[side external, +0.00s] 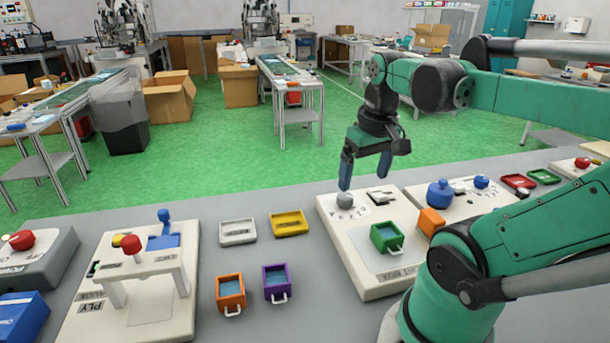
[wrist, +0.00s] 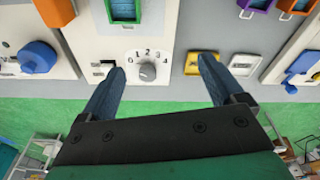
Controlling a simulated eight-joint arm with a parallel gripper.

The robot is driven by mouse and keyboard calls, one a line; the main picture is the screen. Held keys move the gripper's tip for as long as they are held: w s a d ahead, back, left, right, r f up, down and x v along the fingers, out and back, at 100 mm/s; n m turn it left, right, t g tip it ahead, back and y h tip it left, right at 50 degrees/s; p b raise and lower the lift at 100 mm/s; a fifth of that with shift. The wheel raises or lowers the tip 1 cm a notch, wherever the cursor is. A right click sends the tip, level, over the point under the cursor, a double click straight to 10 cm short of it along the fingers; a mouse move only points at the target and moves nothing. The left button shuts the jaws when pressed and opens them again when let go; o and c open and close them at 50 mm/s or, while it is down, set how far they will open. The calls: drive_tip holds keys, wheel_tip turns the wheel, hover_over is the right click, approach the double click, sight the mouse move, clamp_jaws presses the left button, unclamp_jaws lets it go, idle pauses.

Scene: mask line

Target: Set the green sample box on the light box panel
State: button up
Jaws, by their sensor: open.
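The green sample box (side external: 386,237), with a white handle and blue inside, sits on the pale panel (side external: 372,262) of the light box (side external: 345,250). It shows partly at the top edge of the wrist view (wrist: 123,10). My gripper (side external: 364,172) is open and empty, above the back end of the light box. In the wrist view my gripper (wrist: 162,66) has its fingers spread, with the grey numbered dial (wrist: 147,70) between them in the picture, nearer the left finger. Whether a finger touches the dial is unclear.
An orange block (side external: 431,221) and a blue knob (side external: 440,194) are right of the light box. Orange (side external: 231,292) and purple (side external: 276,283) boxes stand to its left, with grey (side external: 238,232) and yellow (side external: 289,223) trays behind. A press (side external: 135,270) stands farther left.

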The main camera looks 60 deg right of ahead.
drive_tip(key=w+a+f+n+t, duration=0.1)
drive_tip(key=w+a+n+t, duration=0.2)
drive_tip(key=a, duration=0.4)
drive_tip(key=w+a+f+n+t+y, duration=0.1)
drive_tip(key=w+a+n+t, duration=0.1)
drive_tip(key=w+a, duration=0.4)
drive_tip(key=shift+a+f+n+t, duration=0.15)
drive_tip(key=shift+a+n+t, duration=0.25)
drive_tip(key=shift+n, duration=0.3)
